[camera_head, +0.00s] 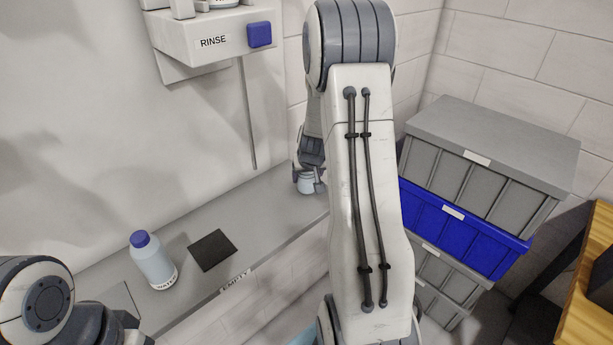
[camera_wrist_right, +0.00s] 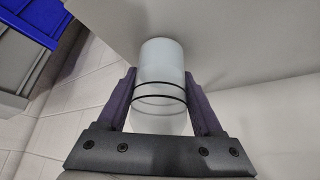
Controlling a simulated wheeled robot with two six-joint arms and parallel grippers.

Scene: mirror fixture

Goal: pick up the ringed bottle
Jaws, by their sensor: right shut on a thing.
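The ringed bottle (camera_wrist_right: 160,65) is a pale cylinder with two thin dark rings around it, seen in the right wrist view. My right gripper (camera_wrist_right: 160,92) is shut on it, with one dark finger on each side. In the head view the bottle (camera_head: 306,187) shows small and pale between the fingers of my right gripper (camera_head: 309,180), at the far end of the grey shelf (camera_head: 190,292). I cannot tell whether it touches the shelf. Part of my left arm shows at the lower left; its fingers do not show.
A pale bottle with a blue cap (camera_head: 154,262) stands on the shelf beside a dark square pad (camera_head: 212,250). A rinse unit (camera_head: 215,40) hangs on the wall above. Stacked grey and blue crates (camera_head: 465,225) stand right of my right arm. A wooden surface (camera_head: 590,290) is at far right.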

